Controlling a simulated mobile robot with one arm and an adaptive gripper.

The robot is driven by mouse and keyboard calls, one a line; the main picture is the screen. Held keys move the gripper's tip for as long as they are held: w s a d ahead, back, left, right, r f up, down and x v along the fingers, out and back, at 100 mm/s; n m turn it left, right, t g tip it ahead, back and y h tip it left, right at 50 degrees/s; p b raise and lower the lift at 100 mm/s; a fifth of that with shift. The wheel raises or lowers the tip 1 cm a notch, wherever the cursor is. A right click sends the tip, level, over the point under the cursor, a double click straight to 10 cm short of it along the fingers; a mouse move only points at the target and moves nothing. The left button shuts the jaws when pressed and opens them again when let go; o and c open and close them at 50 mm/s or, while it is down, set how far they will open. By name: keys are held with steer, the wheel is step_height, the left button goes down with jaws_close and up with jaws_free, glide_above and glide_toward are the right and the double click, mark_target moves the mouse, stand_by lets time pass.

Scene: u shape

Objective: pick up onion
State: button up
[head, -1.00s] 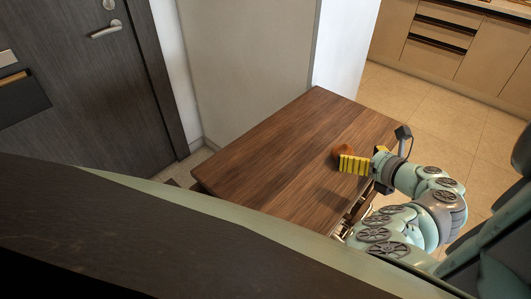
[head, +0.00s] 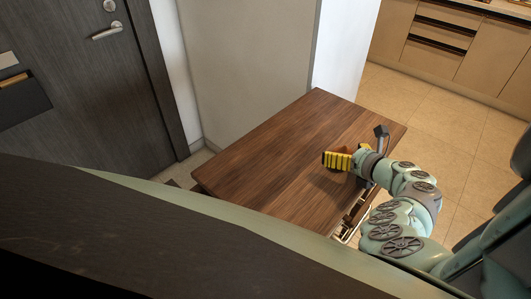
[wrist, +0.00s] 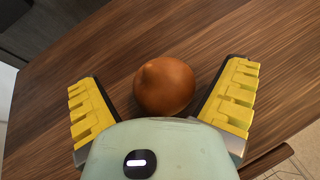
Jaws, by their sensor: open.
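The onion (wrist: 165,87) is round and orange-brown and rests on the brown wooden table (head: 270,165). In the wrist view it sits between the two yellow ribbed fingers of my gripper (wrist: 162,76), just ahead of the pale green palm. Gaps show on both sides, wider at the left finger, so neither finger seems to touch it. In the head view my gripper (head: 330,160) is low over the right part of the table. There the onion is mostly or wholly hidden by the gripper.
The rest of the tabletop is bare. A dark door (head: 75,75) and a pale wall block (head: 250,65) stand behind and left of the table. Kitchen drawers (head: 440,45) are at the upper right, with open tiled floor before them.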

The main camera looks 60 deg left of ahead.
steer(key=c, duration=1.3)
steer(key=shift+c, duration=0.2)
steer(key=shift+r, duration=0.2)
